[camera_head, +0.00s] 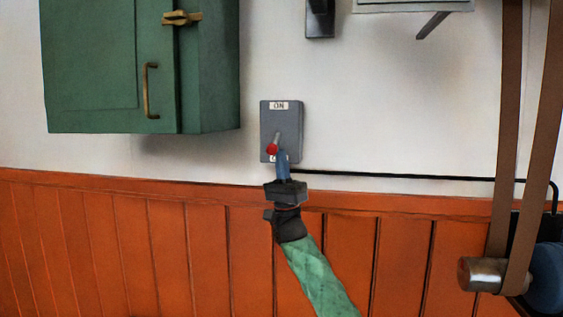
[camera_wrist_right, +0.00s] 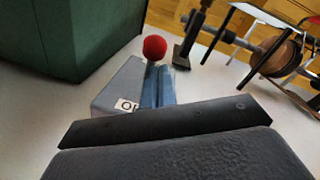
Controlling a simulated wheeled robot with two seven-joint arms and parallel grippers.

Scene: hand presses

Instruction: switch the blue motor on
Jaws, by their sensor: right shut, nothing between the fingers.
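A grey switch box (camera_head: 288,122) is on the white wall, with an "ON" label at its top. Its lever points down and ends in a red knob (camera_head: 272,149). A lower label is mostly hidden by my right gripper (camera_head: 282,154). That gripper is shut and empty, its blue fingers pointing up at the box's lower edge, close to the knob. In the right wrist view the red knob (camera_wrist_right: 154,47) shows just beyond the fingertips (camera_wrist_right: 158,70); I cannot tell whether they touch. The blue motor (camera_head: 547,278) is cut off at the right edge. My left gripper is out of view.
A green cabinet (camera_head: 90,70) with a brass latch and handle hangs left of the box. A black cable (camera_head: 400,175) runs right from the box. Brown belts (camera_head: 507,130) run down to a metal pulley (camera_head: 480,274).

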